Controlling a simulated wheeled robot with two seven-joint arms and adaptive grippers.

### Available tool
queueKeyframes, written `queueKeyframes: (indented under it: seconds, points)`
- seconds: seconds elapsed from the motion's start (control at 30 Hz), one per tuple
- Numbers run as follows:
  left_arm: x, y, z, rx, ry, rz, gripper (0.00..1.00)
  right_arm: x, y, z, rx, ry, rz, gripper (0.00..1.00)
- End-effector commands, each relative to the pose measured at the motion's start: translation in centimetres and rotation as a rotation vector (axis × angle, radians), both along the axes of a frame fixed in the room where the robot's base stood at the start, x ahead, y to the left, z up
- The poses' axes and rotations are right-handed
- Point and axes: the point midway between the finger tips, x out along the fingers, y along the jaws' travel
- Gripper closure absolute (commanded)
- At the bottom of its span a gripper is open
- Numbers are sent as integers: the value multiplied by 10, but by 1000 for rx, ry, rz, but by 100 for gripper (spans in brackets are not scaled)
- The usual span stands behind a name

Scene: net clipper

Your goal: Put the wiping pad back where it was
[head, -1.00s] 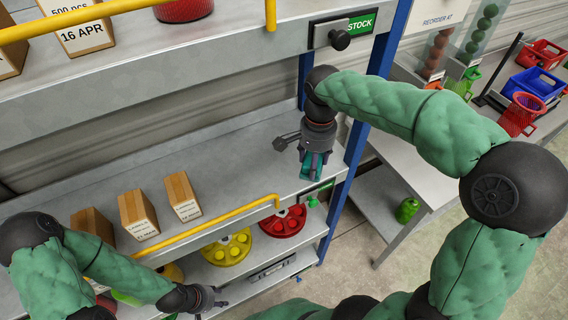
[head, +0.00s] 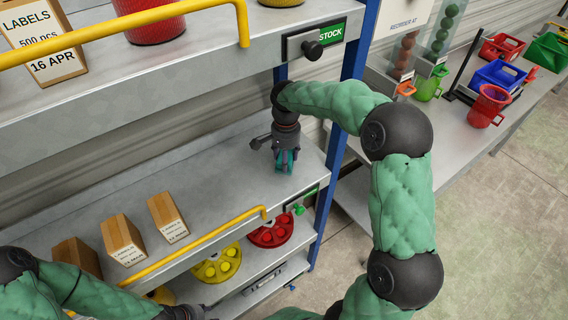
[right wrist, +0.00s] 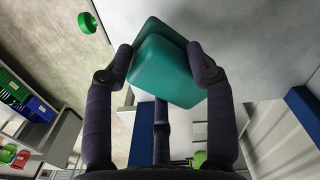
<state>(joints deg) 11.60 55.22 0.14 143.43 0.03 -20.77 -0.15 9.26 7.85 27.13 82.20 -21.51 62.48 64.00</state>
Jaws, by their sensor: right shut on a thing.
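The wiping pad is a teal block; in the right wrist view the pad (right wrist: 166,68) sits between both fingers of my right gripper (right wrist: 165,62). In the head view, my right gripper (head: 285,166) points down over the right end of the middle shelf (head: 225,165), shut on the pad, which is mostly hidden by the fingers. I cannot tell whether the pad touches the shelf. My left gripper (head: 200,312) is at the bottom edge of the head view, in front of the lower shelf; its fingers are too small and cut off to read.
Several label boxes (head: 122,240) stand left on the middle shelf, behind a yellow rail (head: 200,245). A blue post (head: 335,160) rises close right of my right gripper. The upper shelf, with its STOCK sign (head: 331,34), overhangs. Yellow (head: 218,265) and red (head: 270,232) discs lie below.

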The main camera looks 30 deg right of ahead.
Motion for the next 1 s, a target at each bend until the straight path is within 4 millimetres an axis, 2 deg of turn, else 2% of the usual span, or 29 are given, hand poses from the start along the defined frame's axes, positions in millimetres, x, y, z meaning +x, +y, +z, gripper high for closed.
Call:
queueKeyframes:
  seconds: [0.27,0.5,0.9,0.93,1.0]
  points:
    - [0,0,1,0,0,0,60,12,-3,-15,0,1,0,80]
    - [0,0,0,0,0,0,60,13,-3,-45,1,3,0,80]
    - [0,0,-2,0,0,0,60,13,-3,-50,0,-1,0,80]
    - [0,0,-2,0,0,0,60,13,-3,-51,0,0,0,42]
    - [0,0,-2,0,0,0,60,13,-3,-50,0,0,0,22]
